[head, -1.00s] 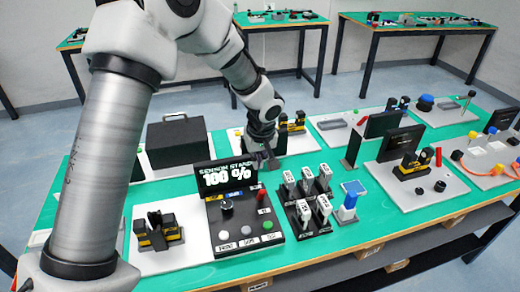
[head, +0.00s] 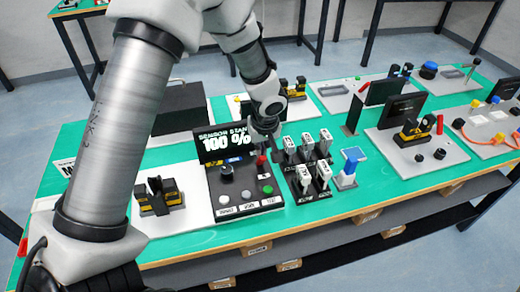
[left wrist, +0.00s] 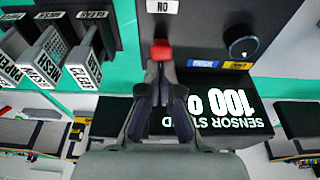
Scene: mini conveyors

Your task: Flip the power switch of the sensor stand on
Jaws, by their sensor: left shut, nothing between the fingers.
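The sensor stand is a dark panel (head: 236,208) with a tilted screen (head: 224,143) reading "SENSOR STAND 100 %". Its red switch (head: 261,161) stands at the panel's upper right; in the left wrist view the red switch (left wrist: 160,48) shows just beyond my fingertips, below an "ON" label (left wrist: 161,6). My left gripper (head: 272,150) is above and right of the switch in the head view, shut and empty. In the left wrist view my left gripper (left wrist: 161,72) points at the switch; whether it touches cannot be told. My right gripper is out of view.
A black knob (head: 226,171) and a green button (head: 268,190) sit on the same panel. A rack of several labelled grey holders (head: 307,178) stands close on the right, with a blue-topped post (head: 350,158) beyond it. A black-and-yellow fixture (head: 158,197) stands left.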

